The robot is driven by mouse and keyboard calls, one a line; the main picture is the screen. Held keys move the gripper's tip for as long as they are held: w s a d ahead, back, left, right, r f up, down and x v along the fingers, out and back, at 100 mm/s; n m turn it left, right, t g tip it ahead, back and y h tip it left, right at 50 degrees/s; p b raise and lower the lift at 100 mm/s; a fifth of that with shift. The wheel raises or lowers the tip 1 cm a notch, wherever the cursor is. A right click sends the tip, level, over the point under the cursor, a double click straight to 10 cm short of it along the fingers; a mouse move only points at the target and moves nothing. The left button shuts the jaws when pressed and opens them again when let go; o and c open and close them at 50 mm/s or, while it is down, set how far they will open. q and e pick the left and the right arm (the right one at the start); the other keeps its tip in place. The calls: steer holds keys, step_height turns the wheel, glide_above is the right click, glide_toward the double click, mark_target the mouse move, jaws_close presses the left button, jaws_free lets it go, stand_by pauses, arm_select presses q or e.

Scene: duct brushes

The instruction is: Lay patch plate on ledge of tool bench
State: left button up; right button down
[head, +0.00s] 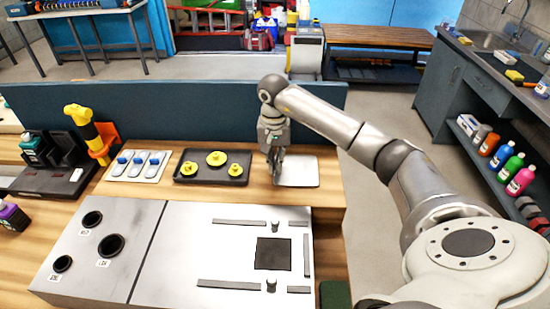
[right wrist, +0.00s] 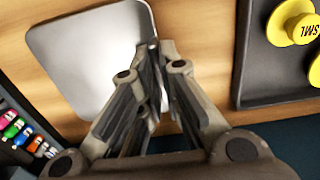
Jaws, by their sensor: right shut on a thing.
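The patch plate (head: 302,172) is a flat, pale silver square with rounded corners. It is over the right end of the tool bench's wooden ledge (head: 330,190), and looks level. I cannot tell whether it rests on the wood. My right gripper (head: 274,178) points down at the plate's left edge and is shut on it. In the right wrist view the fingertips (right wrist: 153,48) meet at the edge of the plate (right wrist: 85,55), and the fingers hide part of it. My left gripper is not in view.
A dark tray (head: 240,180) with yellow knobs sits just left of the plate. Left of it is a pale panel (head: 140,166) with blue-topped pieces. A grey duct box (head: 180,270) with round holes and a dark square lies in front. A blue divider (head: 200,108) stands behind.

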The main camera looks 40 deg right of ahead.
steer(key=shift+f, duration=0.15)
steer(key=c, duration=1.6)
jaws_free()
steer(key=shift+c, duration=0.2)
step_height(320, 180, up, 12)
steer(key=b, duration=0.2)
steer(key=shift+b, duration=0.3)
steer(key=shift+a, duration=0.15)
